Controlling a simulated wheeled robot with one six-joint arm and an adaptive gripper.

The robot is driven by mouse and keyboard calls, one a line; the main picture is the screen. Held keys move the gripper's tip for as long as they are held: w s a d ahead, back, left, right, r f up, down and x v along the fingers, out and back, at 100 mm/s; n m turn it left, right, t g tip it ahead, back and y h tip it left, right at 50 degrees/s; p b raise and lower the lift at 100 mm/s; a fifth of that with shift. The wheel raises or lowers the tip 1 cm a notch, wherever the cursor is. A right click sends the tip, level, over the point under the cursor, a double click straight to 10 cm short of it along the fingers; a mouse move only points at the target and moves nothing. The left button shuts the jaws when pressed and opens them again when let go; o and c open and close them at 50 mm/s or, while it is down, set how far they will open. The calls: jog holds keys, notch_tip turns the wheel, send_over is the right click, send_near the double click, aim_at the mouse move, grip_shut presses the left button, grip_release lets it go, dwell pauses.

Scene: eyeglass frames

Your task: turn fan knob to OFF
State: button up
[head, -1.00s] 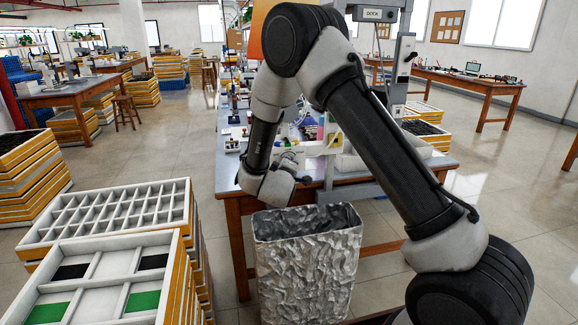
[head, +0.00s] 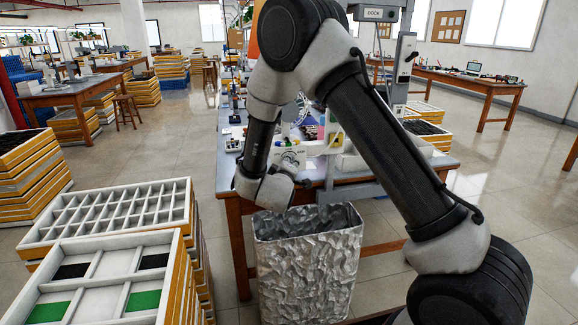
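A small pale box (head: 290,157) with a rounded grey detail on its face stands at the near part of the workbench (head: 228,180), just right of my wrist. I cannot tell whether that detail is the fan knob, and no OFF marking can be read. A pale round rim behind my arm may belong to a fan, but my arm covers most of it. My wrist hangs over the bench's near left edge. My gripper's fingers do not show; they are out of sight beyond the wrist.
A crumpled silver bin (head: 308,262) stands on the floor before the bench. Stacked trays (head: 108,212) fill the lower left. A grey post with a DOCK sign (head: 374,13) rises at the bench. Small bottles and tools crowd the bench.

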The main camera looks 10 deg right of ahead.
jog(key=v, duration=0.9)
